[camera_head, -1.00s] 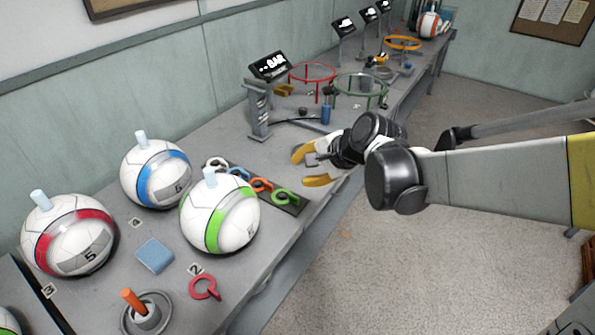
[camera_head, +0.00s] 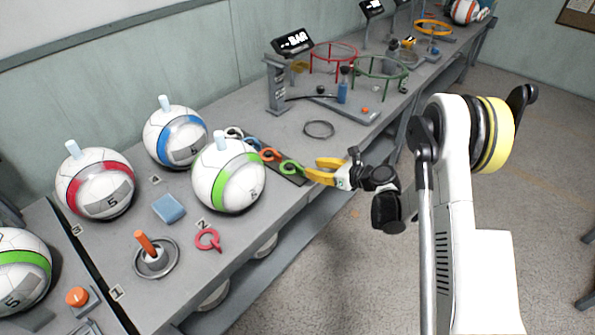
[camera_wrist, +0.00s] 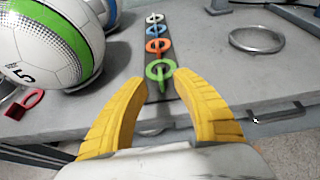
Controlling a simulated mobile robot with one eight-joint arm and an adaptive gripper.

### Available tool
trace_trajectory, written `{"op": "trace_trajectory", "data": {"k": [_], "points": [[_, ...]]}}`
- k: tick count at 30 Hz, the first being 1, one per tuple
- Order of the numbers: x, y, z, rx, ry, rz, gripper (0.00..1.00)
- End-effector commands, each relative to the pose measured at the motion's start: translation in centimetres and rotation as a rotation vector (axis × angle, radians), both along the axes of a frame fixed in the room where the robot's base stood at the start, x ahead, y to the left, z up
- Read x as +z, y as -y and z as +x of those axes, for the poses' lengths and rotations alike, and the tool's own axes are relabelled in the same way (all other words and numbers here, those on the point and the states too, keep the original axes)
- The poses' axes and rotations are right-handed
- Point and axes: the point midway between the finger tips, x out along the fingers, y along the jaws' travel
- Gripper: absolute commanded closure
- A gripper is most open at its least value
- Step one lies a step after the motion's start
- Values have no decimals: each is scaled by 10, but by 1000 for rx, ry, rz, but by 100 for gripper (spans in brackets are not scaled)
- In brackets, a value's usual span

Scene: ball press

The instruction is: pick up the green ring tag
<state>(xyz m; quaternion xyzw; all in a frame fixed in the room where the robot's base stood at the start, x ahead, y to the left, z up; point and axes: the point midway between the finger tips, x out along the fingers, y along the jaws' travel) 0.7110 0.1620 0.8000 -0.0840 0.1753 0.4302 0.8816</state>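The green ring tag (camera_head: 291,168) lies at the near end of a dark strip (camera_head: 290,180) on the grey bench. It also shows in the wrist view (camera_wrist: 160,72), just beyond and between my fingertips. My gripper (camera_head: 318,170) has yellow fingers and is beside the tag at the bench edge. In the wrist view the fingers (camera_wrist: 152,80) are apart with nothing between them. I cannot tell whether they touch the tag.
Orange (camera_wrist: 159,46), blue (camera_wrist: 155,31) and white (camera_wrist: 154,18) ring tags lie behind the green one. The green-striped ball (camera_head: 228,175) stands left of the strip. A red tag (camera_head: 208,240) lies nearer. A grey ring (camera_wrist: 257,38) lies right on clear bench.

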Motion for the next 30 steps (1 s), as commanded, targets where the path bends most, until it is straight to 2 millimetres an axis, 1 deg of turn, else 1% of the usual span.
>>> {"op": "trace_trajectory", "data": {"k": [1,3,6,11,15,18,21,26,27,29,30], "points": [[-6,-8,5,4,1,0,68],[-11,-16,12,3,0,0,68],[-15,-24,18,2,1,-1,68],[-24,-33,24,2,1,-2,68],[-39,-49,34,3,0,-3,68],[-42,-59,43,2,1,-2,68],[-41,-62,45,1,2,-2,68],[-40,-62,45,1,2,-2,68],[-40,-62,45,1,2,-2,81],[-40,-62,45,1,2,-2,99],[-40,-62,45,1,2,-2,100]]}}
